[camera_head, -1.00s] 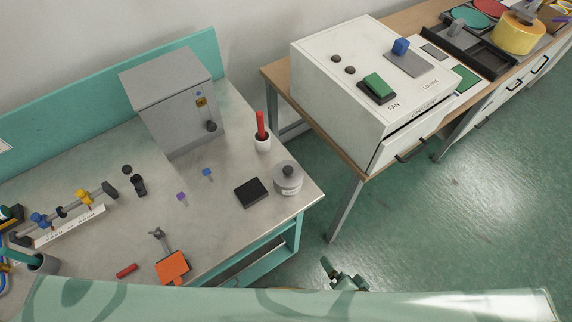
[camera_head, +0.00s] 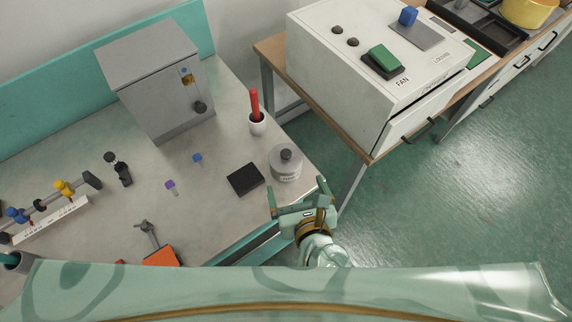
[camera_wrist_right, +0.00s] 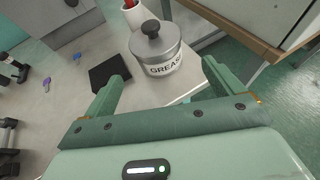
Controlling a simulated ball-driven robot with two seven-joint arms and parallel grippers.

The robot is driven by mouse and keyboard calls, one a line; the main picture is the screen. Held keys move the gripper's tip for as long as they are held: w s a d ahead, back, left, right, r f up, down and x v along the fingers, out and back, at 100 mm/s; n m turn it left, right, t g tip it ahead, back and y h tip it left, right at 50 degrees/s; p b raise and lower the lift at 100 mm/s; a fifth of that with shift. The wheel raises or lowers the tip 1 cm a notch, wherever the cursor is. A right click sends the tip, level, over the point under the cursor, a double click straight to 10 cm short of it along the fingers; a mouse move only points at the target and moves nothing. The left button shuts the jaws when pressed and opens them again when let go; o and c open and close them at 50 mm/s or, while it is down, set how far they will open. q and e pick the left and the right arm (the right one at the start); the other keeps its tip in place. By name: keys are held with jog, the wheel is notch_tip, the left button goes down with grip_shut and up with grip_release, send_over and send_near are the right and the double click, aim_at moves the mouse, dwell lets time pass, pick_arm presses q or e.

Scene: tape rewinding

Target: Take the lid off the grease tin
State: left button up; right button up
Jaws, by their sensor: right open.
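The grease tin (camera_head: 285,170) is a grey metal can with a lid (camera_head: 287,156) that has a dark knob. It stands upright near the right corner of the workbench, lid on. In the right wrist view the tin (camera_wrist_right: 160,66) shows its GREASE label, and the lid (camera_wrist_right: 153,38) has a dark round knob on top. My right gripper (camera_head: 297,187) is open and empty, just in front of the tin with its fingers toward it. In the right wrist view the tin appears beyond and between the fingertips. My left gripper is not in view.
A black pad (camera_head: 245,179) lies left of the tin. A white cup (camera_head: 257,127) with a red stick stands behind it. The grey cabinet (camera_head: 155,85) is farther back. The white FAN box (camera_head: 350,80) stands on a wooden table to the right, across a gap.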

aim_at(290, 174)
jog(key=b+x, duration=0.1)
jog(key=x, duration=0.3)
jog(key=b+x, duration=0.2)
jog(key=x, duration=0.2)
jog(key=shift+w+a+f, duration=0.15)
jog(key=shift+w+a, duration=0.05)
jog(key=shift+w, duration=0.05)
jog(key=shift+w+a, duration=0.1)
jog(key=shift+w, duration=0.3)
jog(key=shift+c, duration=0.3)
jog(key=c, duration=1.3)
jog(key=shift+o, duration=0.2)
notch_tip(290, 174, up, 10)
jog(key=p, duration=0.3)
jog(key=o, duration=0.7)
jog(key=c, duration=0.8)
